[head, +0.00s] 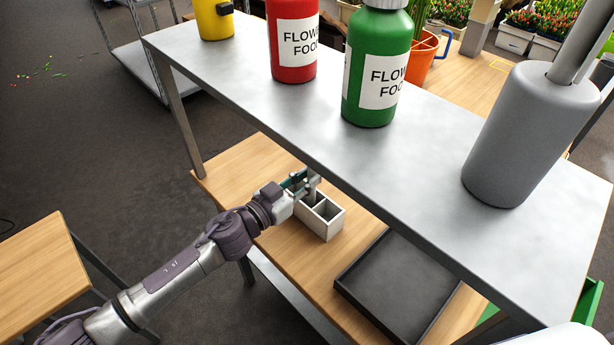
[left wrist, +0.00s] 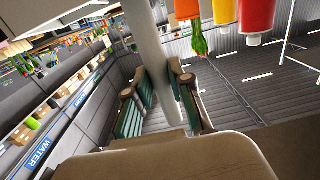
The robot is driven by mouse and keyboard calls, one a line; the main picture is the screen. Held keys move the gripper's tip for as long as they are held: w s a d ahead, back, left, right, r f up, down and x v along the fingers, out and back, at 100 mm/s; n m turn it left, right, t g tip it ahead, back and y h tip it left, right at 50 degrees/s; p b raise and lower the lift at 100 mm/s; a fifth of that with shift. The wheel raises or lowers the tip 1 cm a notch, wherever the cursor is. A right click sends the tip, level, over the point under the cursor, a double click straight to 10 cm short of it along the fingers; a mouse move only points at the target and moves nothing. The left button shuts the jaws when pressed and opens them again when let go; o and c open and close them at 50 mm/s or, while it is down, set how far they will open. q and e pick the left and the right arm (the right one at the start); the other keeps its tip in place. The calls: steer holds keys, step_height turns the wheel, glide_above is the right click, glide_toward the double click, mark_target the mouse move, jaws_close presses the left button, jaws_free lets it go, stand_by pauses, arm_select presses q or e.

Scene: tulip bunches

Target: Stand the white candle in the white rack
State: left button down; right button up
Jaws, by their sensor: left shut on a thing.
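The white rack (head: 323,218) is a small box with open compartments on the lower wooden shelf, below the steel top's edge. My left gripper (head: 303,183) is at the rack's back left end, close over its top. In the left wrist view, its two green-padded fingers (left wrist: 163,103) are shut on a pale upright cylinder, the white candle (left wrist: 150,45), which runs up out of the picture. In the head view the candle is mostly hidden by the gripper and the steel top. I cannot tell whether its foot is inside a compartment. My right gripper is not in view.
The steel top (head: 420,165) overhangs the rack closely. On it stand yellow, red (head: 292,40) and green (head: 377,65) bottles and a grey cylinder (head: 530,135) with metal rods. A dark tray (head: 398,290) lies right of the rack. Bare wood (head: 240,170) shows left of it.

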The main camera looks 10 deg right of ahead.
arm_select(q)
steer(key=c, duration=1)
jaws_free()
steer(key=shift+f, duration=0.1)
steer(key=shift+c, duration=0.2)
steer(key=shift+r, duration=0.2)
steer(key=shift+r+p, duration=0.5)
steer(key=shift+r, duration=0.05)
steer(key=b+v, duration=0.1)
steer(key=v, duration=1.1)
steer(key=shift+f, duration=0.2)
